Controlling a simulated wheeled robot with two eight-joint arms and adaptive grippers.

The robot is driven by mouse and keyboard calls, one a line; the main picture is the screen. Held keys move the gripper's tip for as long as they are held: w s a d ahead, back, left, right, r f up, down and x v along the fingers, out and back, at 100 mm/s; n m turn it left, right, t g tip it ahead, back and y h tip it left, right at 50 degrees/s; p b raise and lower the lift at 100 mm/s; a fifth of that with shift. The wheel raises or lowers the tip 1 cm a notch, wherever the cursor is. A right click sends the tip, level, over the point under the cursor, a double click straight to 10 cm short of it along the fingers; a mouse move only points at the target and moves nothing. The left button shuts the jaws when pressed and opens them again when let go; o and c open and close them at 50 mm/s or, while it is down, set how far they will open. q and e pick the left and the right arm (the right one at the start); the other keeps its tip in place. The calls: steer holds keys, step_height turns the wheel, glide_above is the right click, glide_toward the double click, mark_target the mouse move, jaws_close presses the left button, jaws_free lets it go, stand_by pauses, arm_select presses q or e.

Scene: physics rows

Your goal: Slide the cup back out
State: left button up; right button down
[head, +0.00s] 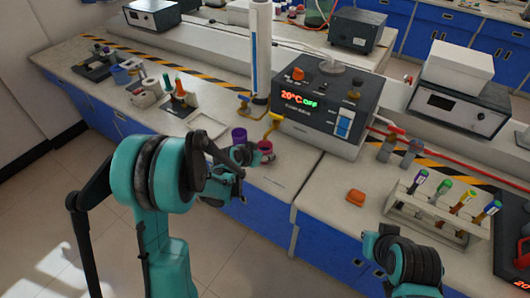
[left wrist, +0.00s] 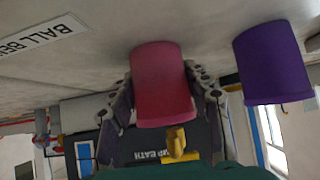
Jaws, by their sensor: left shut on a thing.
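My left gripper (head: 256,152) is shut on a pink-red cup (head: 266,147) at the front of the bench. In the left wrist view, the pink cup (left wrist: 163,85) sits between the two fingers of my left gripper (left wrist: 165,92), one on each side. A purple cup (head: 239,135) stands close to the left of it in the head view. The purple cup (left wrist: 271,62) is to the right in the left wrist view, apart from the fingers. My gripper partly hides the pink cup in the head view.
A water bath (head: 318,112) with a lit display stands behind the cups. A yellow tap (head: 273,122) is just behind the pink cup. An orange object (head: 355,197) and a tube rack (head: 432,217) are to the right. Some bench front is clear.

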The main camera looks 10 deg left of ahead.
arm_select(q)
steer(key=shift+s+d+b, duration=0.15)
steer(key=shift+s+d, duration=0.4)
steer(key=shift+d, duration=1.3)
steer(key=shift+s+d+b, duration=0.2)
steer(key=shift+s+d, duration=0.3)
steer(key=shift+d, duration=1.3)
steer(key=shift+s+d+b, duration=0.15)
steer(key=shift+s+d, duration=0.4)
steer(key=shift+d, duration=1.3)
steer(key=o, duration=0.9)
steer(key=shift+p+v, duration=2)
steer(key=shift+v, duration=2.4)
steer(key=shift+r, duration=0.1)
